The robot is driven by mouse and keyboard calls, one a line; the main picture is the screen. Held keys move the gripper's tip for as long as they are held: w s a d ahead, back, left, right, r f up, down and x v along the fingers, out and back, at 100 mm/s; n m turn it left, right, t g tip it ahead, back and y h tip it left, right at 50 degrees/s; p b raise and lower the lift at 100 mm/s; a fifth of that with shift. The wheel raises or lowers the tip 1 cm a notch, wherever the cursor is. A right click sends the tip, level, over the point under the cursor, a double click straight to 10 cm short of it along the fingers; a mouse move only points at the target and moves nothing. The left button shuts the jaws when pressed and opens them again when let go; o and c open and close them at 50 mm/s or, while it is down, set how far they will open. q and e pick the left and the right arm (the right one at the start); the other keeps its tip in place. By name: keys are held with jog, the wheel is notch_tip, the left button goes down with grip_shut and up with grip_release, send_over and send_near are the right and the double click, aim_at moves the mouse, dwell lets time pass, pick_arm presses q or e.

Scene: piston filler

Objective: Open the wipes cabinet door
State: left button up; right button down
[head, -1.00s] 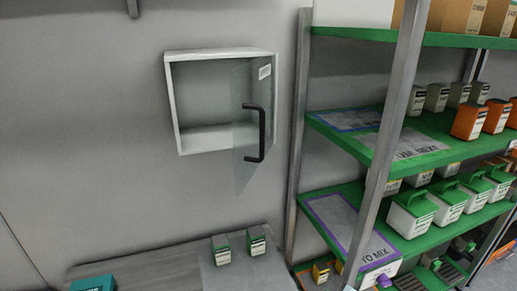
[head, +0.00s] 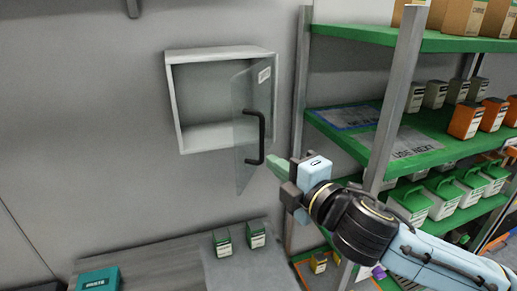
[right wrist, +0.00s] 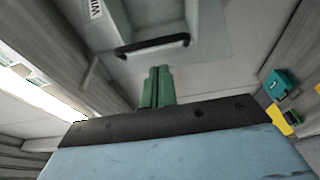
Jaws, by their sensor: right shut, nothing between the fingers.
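The wipes cabinet (head: 172,100) is a white box on the grey wall, empty as far as I can see. Its clear glass door (head: 243,125) stands partly open, hinged on the right and swung out from the wall. A black handle (head: 262,137) is on the door; it also shows in the right wrist view (right wrist: 152,47). My right gripper (head: 275,165) has green fingers and is shut and empty, just right of and below the handle, apart from it as far as I can tell. Its fingers show in the right wrist view (right wrist: 157,88), pointing toward the handle. My left gripper is not in view.
A green-shelved metal rack (head: 345,150) with boxes and bottles stands at the right, behind my right arm. Below the cabinet is a bench (head: 165,262) with two small green-and-white boxes (head: 239,239) and a teal box (head: 98,281).

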aim_at(245, 141)
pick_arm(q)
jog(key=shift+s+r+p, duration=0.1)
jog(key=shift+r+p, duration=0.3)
pick_arm(e)
jog(key=x, duration=0.6)
jog(key=shift+w+a, duration=0.2)
jog(key=shift+w, duration=0.1)
jog(key=shift+d, duration=0.15)
